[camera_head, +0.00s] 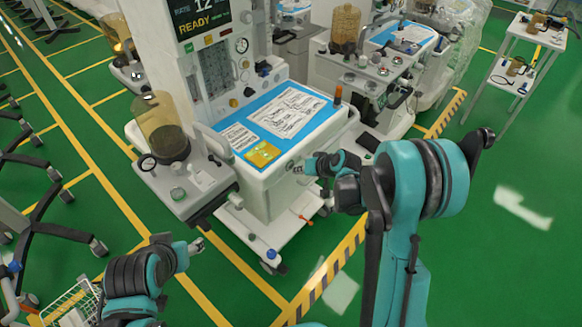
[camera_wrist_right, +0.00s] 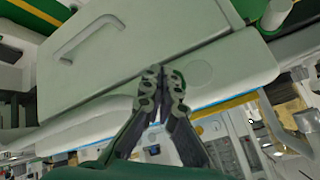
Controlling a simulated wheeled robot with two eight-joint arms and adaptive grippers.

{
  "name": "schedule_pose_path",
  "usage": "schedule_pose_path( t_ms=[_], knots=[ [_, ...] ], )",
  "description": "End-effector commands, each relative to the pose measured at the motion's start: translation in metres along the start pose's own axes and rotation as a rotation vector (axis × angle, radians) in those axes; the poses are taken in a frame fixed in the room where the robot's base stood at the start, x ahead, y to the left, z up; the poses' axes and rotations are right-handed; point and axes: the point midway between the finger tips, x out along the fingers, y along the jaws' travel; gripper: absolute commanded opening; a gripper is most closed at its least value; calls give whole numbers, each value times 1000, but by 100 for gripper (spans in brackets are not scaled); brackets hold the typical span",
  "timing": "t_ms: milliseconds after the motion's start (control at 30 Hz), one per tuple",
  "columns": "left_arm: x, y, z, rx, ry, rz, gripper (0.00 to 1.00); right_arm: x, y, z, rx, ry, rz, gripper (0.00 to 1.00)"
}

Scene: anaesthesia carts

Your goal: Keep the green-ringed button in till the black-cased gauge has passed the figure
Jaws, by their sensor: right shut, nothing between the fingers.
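My right gripper (camera_head: 302,168) is shut and empty, with its fingertips at the front edge of the anaesthesia cart's worktop (camera_head: 335,118). In the right wrist view its closed fingertips (camera_wrist_right: 163,76) are in front of a pale panel; I cannot tell whether they touch it. A small dial with a dark rim (camera_head: 242,45) is on the cart's upright panel. Its needle and figures are too small to read. I cannot make out a green-ringed button at the fingertips; the gripper may hide it. My left gripper (camera_head: 198,244) is low, left of the cart, its fingers too small to judge.
Papers (camera_head: 290,112) and a yellow card (camera_head: 262,154) lie on the blue mat. A side shelf (camera_head: 190,205) with an amber canister (camera_head: 162,122) juts out left. A second cart (camera_head: 380,75) stands behind, a white trolley (camera_head: 515,62) at far right.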

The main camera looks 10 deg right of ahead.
Motion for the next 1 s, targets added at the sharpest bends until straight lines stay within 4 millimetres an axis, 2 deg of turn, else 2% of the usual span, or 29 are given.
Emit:
schedule_pose_path(
  t_ms=[467, 1000],
  knots=[
    [1, 0, 1, 0, 0, 0, 52, -5, 4, 3, 2, 1, 0, 0],
    [6, 0, 4, 0, 0, 0, 52, -37, 27, 27, 2, 1, 0, 0]
  ],
)
